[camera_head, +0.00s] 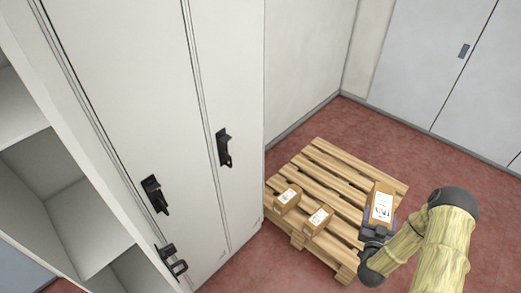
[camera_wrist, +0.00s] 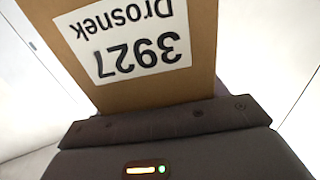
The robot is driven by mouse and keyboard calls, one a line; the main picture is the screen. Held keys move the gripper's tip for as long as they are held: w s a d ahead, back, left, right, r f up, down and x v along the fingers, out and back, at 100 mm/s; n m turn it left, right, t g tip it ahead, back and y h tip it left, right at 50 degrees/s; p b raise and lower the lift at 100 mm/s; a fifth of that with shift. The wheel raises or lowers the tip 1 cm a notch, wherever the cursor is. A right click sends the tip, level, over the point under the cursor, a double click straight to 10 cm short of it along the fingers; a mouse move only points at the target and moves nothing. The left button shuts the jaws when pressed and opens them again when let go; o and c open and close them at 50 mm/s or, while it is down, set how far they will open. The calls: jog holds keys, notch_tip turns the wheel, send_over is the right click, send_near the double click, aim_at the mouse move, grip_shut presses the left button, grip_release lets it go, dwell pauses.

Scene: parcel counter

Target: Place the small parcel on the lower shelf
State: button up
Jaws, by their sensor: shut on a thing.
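A small brown parcel with a white label (camera_head: 381,206) is in my gripper (camera_head: 375,226), above the right corner of the pallet. My gripper is shut on it. In the wrist view the parcel (camera_wrist: 150,85) fills the upper middle, its label reading "3927 Drosnek" upside down. The fingertips are mostly hidden behind the parcel. An open white shelf unit (camera_head: 88,205) with several compartments stands at the left edge of the head view. Its lower part is cut off by the frame, so I cannot tell which shelf is lowest.
A wooden pallet (camera_head: 325,160) lies on the red floor, with two small labelled parcels (camera_head: 287,198) (camera_head: 317,221) on its near left side. A tall white cabinet (camera_head: 150,100) with black handles stands between pallet and shelves. Grey cabinet doors (camera_head: 430,65) are at the back right.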

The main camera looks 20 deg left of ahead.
notch_tip(320, 180, up, 8)
jog(key=p, duration=0.6)
jog(key=shift+r, duration=0.1)
